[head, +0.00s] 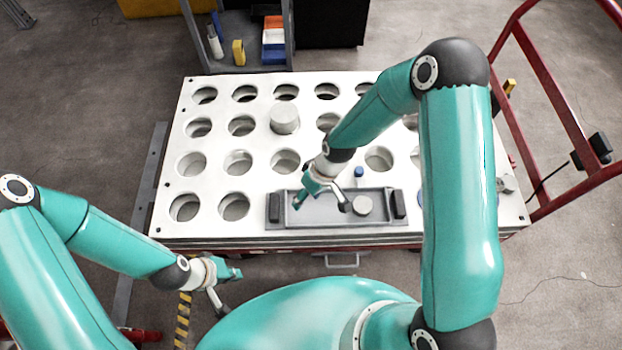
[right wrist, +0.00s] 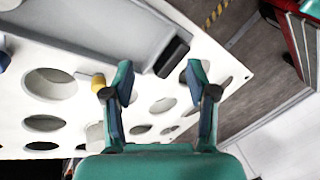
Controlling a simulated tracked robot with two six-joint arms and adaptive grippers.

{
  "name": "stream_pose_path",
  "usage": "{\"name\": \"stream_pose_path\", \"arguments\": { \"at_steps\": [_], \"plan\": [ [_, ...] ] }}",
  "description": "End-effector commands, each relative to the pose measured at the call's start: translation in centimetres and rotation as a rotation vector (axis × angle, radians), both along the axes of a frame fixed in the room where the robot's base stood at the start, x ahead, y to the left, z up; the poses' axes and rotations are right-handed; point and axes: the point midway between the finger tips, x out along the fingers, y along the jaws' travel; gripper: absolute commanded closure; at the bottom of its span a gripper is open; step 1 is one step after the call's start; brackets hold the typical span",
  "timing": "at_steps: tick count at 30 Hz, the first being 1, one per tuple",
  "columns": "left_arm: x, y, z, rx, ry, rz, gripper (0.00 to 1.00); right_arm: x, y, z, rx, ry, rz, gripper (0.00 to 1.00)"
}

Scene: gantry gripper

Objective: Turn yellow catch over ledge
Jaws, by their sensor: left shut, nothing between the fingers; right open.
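A small yellow piece (right wrist: 98,80) with a thin pale rod shows in the right wrist view, on or just above the white plate beside the grey tray. It looks like the yellow catch; my right gripper's left finger is close to it in the picture, and I cannot tell if they touch. In the head view I cannot make it out behind my right gripper. The ledge cannot be told for certain. My right gripper (head: 320,205) is open over the left part of the grey tray (head: 310,222); its fingers also show in the right wrist view (right wrist: 161,95). My left gripper (head: 229,283) is shut and empty, in front of the plate's front edge.
The white plate (head: 172,222) has rows of round holes, and a grey cylinder (head: 285,118) stands in one. The tray holds a round grey disc (head: 362,205) and has black end pads. A blue knob (head: 359,171) is behind it. A red frame (head: 555,90) stands at right.

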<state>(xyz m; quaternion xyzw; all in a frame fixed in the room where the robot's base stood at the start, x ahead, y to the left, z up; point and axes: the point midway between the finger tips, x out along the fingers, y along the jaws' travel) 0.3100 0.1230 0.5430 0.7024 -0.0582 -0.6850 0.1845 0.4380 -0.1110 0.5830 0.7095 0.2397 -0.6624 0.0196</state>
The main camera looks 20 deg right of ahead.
Motion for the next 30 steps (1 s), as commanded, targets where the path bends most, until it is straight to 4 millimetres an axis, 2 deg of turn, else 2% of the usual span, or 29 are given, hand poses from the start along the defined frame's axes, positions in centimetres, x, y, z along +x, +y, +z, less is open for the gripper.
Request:
{"name": "stream_pose_path", "arguments": {
  "at_steps": [1, 3, 7, 12, 18, 21, 26, 30],
  "plan": [
    [0.0, 0.0, -4.2, 0.000, 0.000, 0.000, 1.00, 2.8, -0.1, -2.3, -0.022, -0.040, 0.090, 0.42],
    [0.0, 0.0, -6.9, 0.000, 0.000, 0.000, 1.00, 5.7, -0.5, -2.3, -0.062, -0.069, 0.221, 0.42],
    [0.0, 0.0, -11.5, 0.000, 0.000, 0.000, 1.00, 10.1, -1.7, -0.9, -0.148, -0.107, 0.431, 0.42],
    [0.0, 0.0, -15.6, 0.000, 0.000, 0.000, 1.00, 13.0, -3.3, 2.3, -0.245, -0.121, 0.615, 0.42],
    [0.0, 0.0, -17.5, 0.000, -0.001, 0.000, 1.00, 13.8, -4.4, 5.0, -0.301, -0.115, 0.705, 0.42],
    [0.0, 0.0, -17.7, 0.000, -0.001, 0.000, 1.00, 13.8, -4.6, 5.1, -0.308, -0.109, 0.718, 0.42],
    [0.0, 0.0, -18.3, 0.000, -0.001, 0.000, 1.00, 13.8, -4.6, 3.4, -0.309, -0.106, 0.720, 0.42],
    [0.0, 0.0, -19.2, 0.000, -0.001, 0.000, 1.00, 13.7, -4.7, 0.7, -0.308, -0.104, 0.719, 0.42]
  ]
}}
